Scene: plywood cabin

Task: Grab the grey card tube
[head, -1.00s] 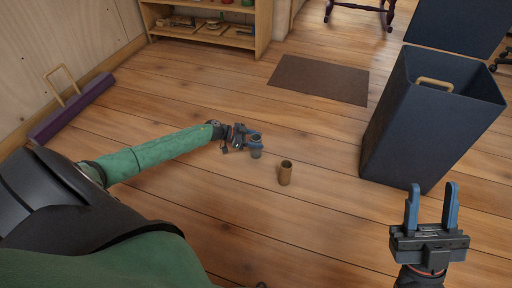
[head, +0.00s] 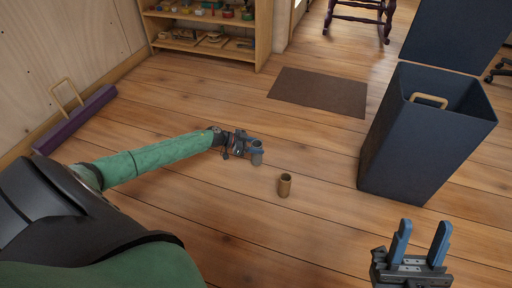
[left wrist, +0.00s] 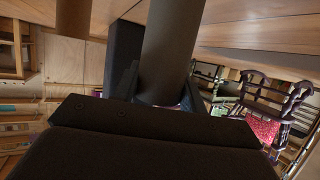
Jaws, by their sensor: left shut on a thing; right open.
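The grey card tube (head: 257,158) is upright between the fingers of my left gripper (head: 256,146), which is shut on it. In the left wrist view the tube (left wrist: 167,50) rises large and dark between the fingers. I cannot tell whether its lower end touches the floor. My right gripper (head: 421,243) is open and empty at the lower right of the head view, fingers pointing up.
A brown card tube (head: 285,186) stands on the floor to the right of the grey one. A tall dark blue bin (head: 408,145) stands at the right. A brown mat (head: 318,91) and a wooden shelf (head: 262,40) lie farther back. A purple bar with a handle (head: 78,120) is at the left.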

